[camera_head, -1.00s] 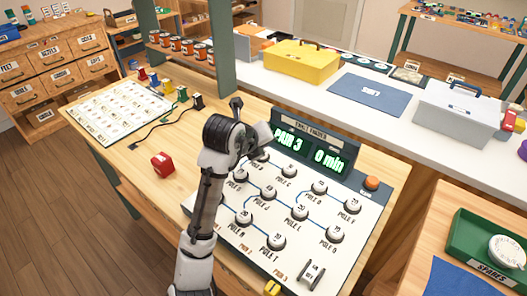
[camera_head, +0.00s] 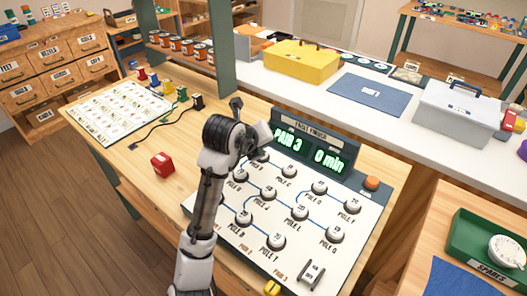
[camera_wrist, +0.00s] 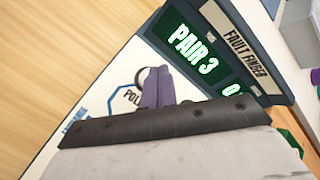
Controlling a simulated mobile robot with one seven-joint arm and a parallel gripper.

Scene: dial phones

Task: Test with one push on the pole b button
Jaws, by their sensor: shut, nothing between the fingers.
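The fault finder panel (camera_head: 235,262) is a white sloped board with several round, labelled pole buttons joined by blue lines. Its dark display (camera_head: 305,150) reads "PAIR 3" and "0 min". My gripper (camera_head: 263,152) is over the panel's upper left, close below the display; the arm hides the buttons there. I cannot tell whether the fingertips touch a button.
An orange button (camera_head: 372,183) sits right of the display. A red block (camera_head: 163,164) and a cable lie on the wooden bench left of my arm. A labelled white board (camera_head: 115,110) lies further left. A green tray (camera_head: 485,240) stands at the right.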

